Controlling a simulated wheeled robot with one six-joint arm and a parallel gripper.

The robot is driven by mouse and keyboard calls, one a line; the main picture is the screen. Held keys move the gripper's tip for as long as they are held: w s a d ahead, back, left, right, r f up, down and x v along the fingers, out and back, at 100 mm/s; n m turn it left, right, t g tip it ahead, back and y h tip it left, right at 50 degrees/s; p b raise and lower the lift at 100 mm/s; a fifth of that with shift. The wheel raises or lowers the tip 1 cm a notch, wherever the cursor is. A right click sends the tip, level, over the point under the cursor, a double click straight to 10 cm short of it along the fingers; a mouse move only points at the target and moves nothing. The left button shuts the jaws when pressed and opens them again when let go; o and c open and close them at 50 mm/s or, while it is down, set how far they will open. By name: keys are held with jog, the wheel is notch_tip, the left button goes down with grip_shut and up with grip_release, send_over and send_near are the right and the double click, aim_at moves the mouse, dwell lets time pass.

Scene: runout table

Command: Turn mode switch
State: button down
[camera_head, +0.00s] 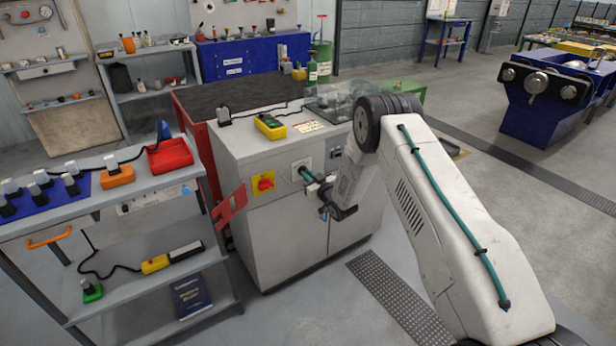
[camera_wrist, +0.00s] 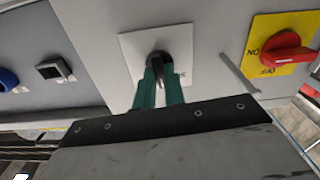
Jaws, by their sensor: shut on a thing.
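The mode switch is a black knob (camera_wrist: 156,59) on a white square plate (camera_wrist: 128,45) on the grey cabinet front. In the wrist view my gripper (camera_wrist: 158,72) has its green fingers closed on this knob. In the head view my gripper (camera_head: 304,174) reaches the white plate (camera_head: 301,165) from the right, and the knob is hidden behind the fingers. Part of the plate's lettering is covered by a finger, so the knob's setting cannot be read.
A red rotary switch on a yellow plate (camera_head: 263,184) sits left of the mode switch; it also shows in the wrist view (camera_wrist: 279,54). A yellow pendant (camera_head: 270,126) lies on the cabinet top. A grey shelf cart (camera_head: 150,206) stands close at left.

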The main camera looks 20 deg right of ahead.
jog(key=shift+f+n, duration=0.1)
jog(key=shift+n, duration=3.7)
jog(key=c, duration=1.5)
grip_release()
jog(key=shift+s, duration=0.15)
jog(key=v, duration=0.7)
jog(key=shift+s, duration=0.3)
